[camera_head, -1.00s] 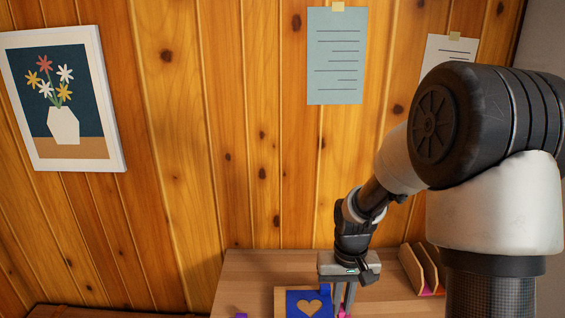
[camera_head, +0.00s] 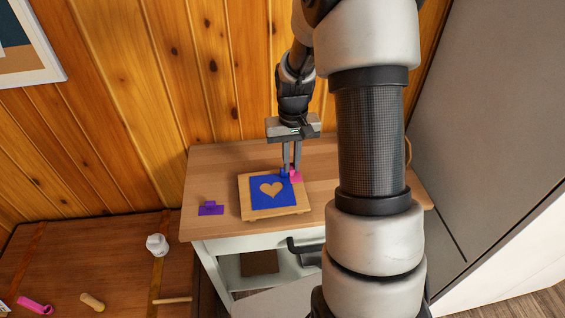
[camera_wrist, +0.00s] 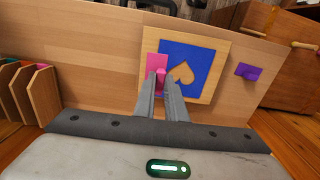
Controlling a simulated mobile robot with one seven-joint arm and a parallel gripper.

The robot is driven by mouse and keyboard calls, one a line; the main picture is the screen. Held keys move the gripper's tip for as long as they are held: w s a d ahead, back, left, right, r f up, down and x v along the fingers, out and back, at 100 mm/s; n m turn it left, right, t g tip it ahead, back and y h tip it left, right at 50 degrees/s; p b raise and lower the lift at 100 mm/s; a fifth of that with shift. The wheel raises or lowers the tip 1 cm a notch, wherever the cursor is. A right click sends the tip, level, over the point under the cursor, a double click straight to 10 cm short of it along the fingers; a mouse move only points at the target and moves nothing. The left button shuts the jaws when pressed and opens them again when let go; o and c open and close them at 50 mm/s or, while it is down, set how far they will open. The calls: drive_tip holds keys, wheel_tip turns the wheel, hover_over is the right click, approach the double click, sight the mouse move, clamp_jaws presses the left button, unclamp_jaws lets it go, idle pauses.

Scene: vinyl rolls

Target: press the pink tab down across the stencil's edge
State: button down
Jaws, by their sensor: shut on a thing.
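The blue stencil (camera_head: 260,196) with a heart-shaped cutout lies on a pale wooden board (camera_head: 246,212) on the cabinet top. The pink tab (camera_head: 297,178) is at the stencil's far right corner. In the wrist view the pink tab (camera_wrist: 152,60) lies at the board's left edge and meets the side of the stencil (camera_wrist: 205,55). My gripper (camera_head: 291,168) points down there, its fingers shut on the tab's raised pink grip, seen between the fingertips (camera_wrist: 160,84) in the wrist view. Whether the tab lies flat across the edge is unclear.
A purple tab (camera_head: 210,209) lies left of the board on the cabinet top (camera_head: 225,160). A lower wooden surface at left holds a white object (camera_head: 157,245) and a pink roll (camera_head: 35,305). Wooden dividers (camera_wrist: 40,92) stand at the wrist view's left.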

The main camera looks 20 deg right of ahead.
idle(0.3)
drive_tip(key=shift+f+b, duration=2.85)
drive_tip(key=shift+f, duration=1)
drive_tip(key=shift+f, duration=0.25)
drive_tip(key=c, duration=1.3)
unclamp_jaws()
drive_tip(key=shift+o, duration=0.2)
drive_tip(key=shift+r, duration=0.1)
drive_tip(key=shift+r+p, duration=2.2)
drive_tip(key=shift+r, duration=1.3)
